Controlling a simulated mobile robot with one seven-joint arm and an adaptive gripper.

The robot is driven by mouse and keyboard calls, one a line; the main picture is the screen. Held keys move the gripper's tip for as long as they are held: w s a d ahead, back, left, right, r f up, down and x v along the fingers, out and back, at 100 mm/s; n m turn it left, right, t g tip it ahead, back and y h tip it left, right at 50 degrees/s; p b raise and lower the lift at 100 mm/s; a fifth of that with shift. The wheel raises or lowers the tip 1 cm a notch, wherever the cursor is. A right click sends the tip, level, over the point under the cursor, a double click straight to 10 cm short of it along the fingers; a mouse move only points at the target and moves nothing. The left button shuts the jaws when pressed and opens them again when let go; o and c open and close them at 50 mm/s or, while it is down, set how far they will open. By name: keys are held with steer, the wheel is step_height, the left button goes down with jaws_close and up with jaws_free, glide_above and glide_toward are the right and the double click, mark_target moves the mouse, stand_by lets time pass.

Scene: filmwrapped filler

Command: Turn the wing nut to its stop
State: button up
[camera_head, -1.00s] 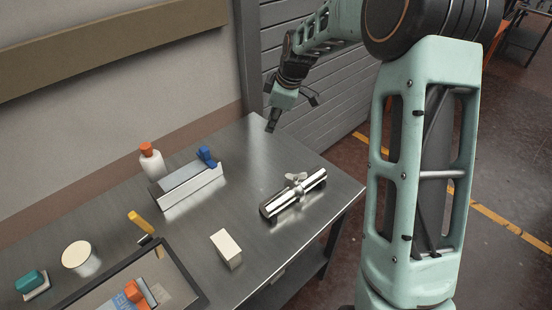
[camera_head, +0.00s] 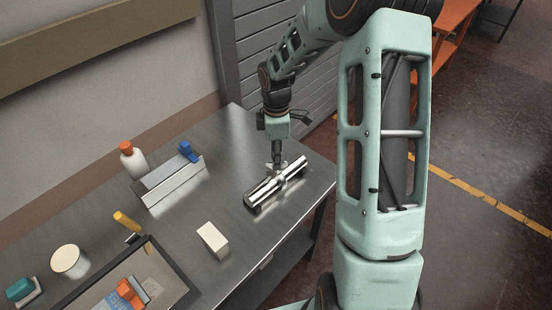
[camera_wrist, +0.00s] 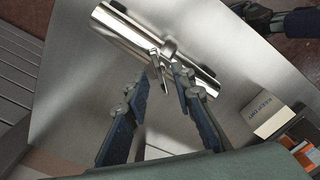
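The wing nut (camera_wrist: 164,54) is a small metal piece with two wings, on the middle of a shiny metal cylinder (camera_wrist: 205,78) that lies on the steel table. In the head view the cylinder (camera_head: 262,194) lies near the table's right edge, and the wing nut (camera_head: 272,168) is partly covered by my gripper (camera_head: 277,160). In the wrist view my gripper (camera_wrist: 166,72) points at the wing nut, its two dark fingers apart with a gap between the tips. The tips are close by the nut's near wing; I cannot tell whether they touch it.
A pale box (camera_head: 213,240) stands in front of the cylinder. A grey block with a blue clamp (camera_head: 187,151), a white bottle with an orange cap (camera_head: 132,160), a yellow-handled tool (camera_head: 126,221), a round tub (camera_head: 70,261) and a dark-framed tray (camera_head: 185,275) stand further left.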

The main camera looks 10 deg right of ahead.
steer(key=shift+f, duration=0.65)
jaws_close()
